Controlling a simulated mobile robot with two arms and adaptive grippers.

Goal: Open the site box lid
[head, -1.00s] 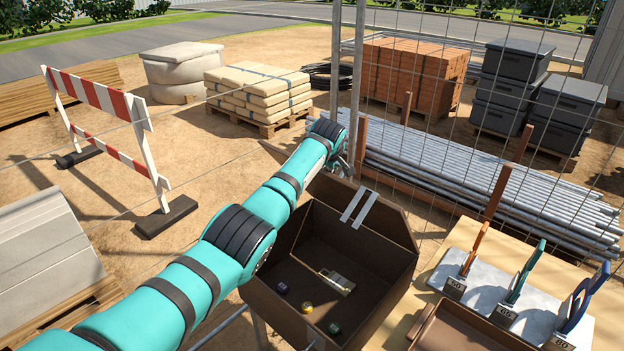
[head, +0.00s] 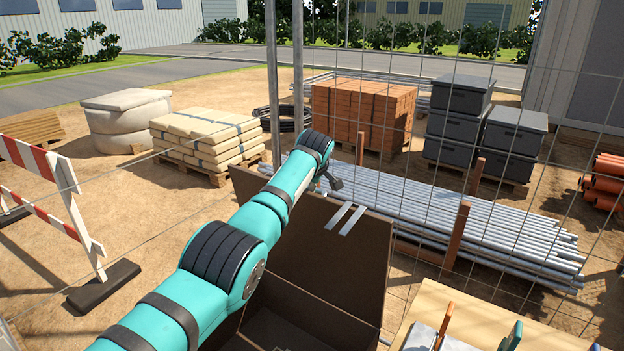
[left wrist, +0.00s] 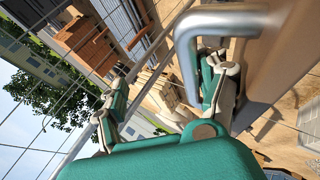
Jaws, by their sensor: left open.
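The brown site box (head: 282,333) stands in front of me in the head view, with its lid (head: 335,262) raised behind the opening. Two pale strips (head: 345,218) lie across the upper part of the lid. My left arm reaches over the box, and my left gripper (head: 334,182) is at the lid's upper edge, partly hidden by the wrist. In the left wrist view the gripper (left wrist: 165,78) has its fingers apart. A grey metal handle (left wrist: 187,62) on a brown surface shows close to the right-hand finger; contact is unclear. My right gripper is not in view.
A wire fence with posts (head: 298,75) stands just behind the lid. Steel pipes (head: 470,222) lie beyond it. A wooden table (head: 425,300) with coloured-handled tools (head: 444,325) is at the lower right. A red-and-white barrier (head: 78,205) stands at left.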

